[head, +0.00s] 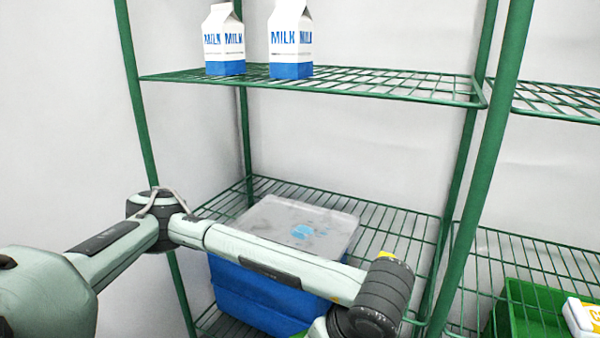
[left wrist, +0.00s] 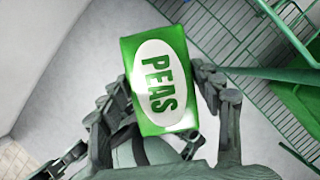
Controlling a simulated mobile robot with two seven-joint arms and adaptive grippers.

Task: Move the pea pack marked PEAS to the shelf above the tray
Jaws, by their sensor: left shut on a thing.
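The pea pack (left wrist: 160,85) is a green box with a white oval marked PEAS. In the left wrist view my left gripper (left wrist: 163,90) is shut on it, with a finger at each side and the label facing the camera. A green tray (head: 497,322) stands on the lower right wire shelf, cut off by the frame. The upper right wire shelf (head: 556,100) is above it; its visible part is empty. My right gripper is not in view.
A white pack with orange lettering (head: 581,318) is at the tray. Two milk cartons (head: 224,45) stand on the upper left shelf (head: 400,88). A blue bin (head: 255,298) with a grey lid sits on the lower left. A green post (head: 485,165) divides the bays.

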